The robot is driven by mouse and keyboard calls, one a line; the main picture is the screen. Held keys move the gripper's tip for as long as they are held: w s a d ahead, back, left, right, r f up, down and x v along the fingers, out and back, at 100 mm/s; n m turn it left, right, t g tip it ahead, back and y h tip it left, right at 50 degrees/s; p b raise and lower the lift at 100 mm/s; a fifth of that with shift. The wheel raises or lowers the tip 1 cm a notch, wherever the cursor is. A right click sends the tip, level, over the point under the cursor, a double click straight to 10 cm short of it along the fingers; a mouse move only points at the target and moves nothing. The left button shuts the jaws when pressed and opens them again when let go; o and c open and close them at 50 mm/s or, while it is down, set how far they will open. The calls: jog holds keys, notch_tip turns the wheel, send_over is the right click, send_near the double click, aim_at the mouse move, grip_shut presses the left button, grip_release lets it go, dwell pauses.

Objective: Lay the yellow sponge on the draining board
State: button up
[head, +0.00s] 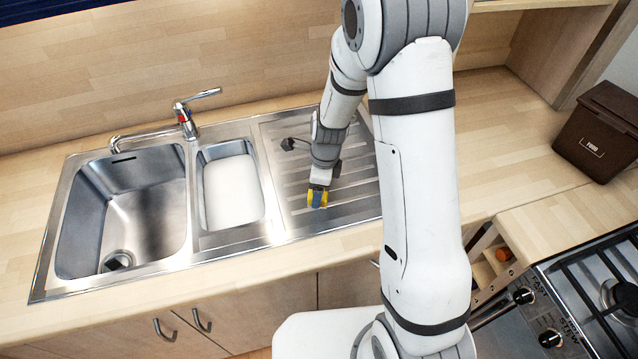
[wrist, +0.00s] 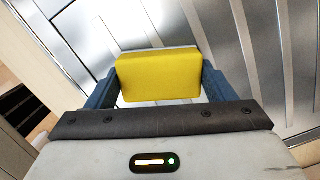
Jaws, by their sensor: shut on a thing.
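The yellow sponge (wrist: 160,77) is between the two blue fingers of my gripper (wrist: 158,88) in the wrist view, and the gripper is shut on it. I cannot tell whether the sponge touches the board. Part of the board is hidden behind my arm.
Left of the draining board are a small basin (head: 257,208) with a white bottom and a large sink bowl (head: 140,215) with a tap (head: 187,122). A dark brown bin (head: 602,130) stands on the right worktop. A gas hob (head: 590,295) is at the lower right.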

jog(key=o, duration=1.2)
jog(key=shift+f, duration=0.1)
notch_tip(320, 180, up, 11)
jog(key=d+b, duration=0.1)
jog(key=s+d+r+n+t, duration=0.1)
jog(key=s+d+r+n, duration=0.2)
jog(key=s+n, duration=0.3)
jog(key=s+d+r+n+t, duration=0.1)
jog(key=s+d+r+n, duration=0.2)
jog(key=s+r+n, duration=0.3)
jog(key=s+d+r+n+t+h, duration=0.1)
jog(key=s+d+r+n, duration=0.2)
jog(key=s+n, duration=0.4)
jog(key=shift+s+r+n+t, duration=0.2)
jog(key=shift+r+n+t, duration=0.1)
jog(key=shift+r+n, duration=0.55)
jog(key=shift+f+b, duration=0.1)
jog(key=shift+b, duration=0.2)
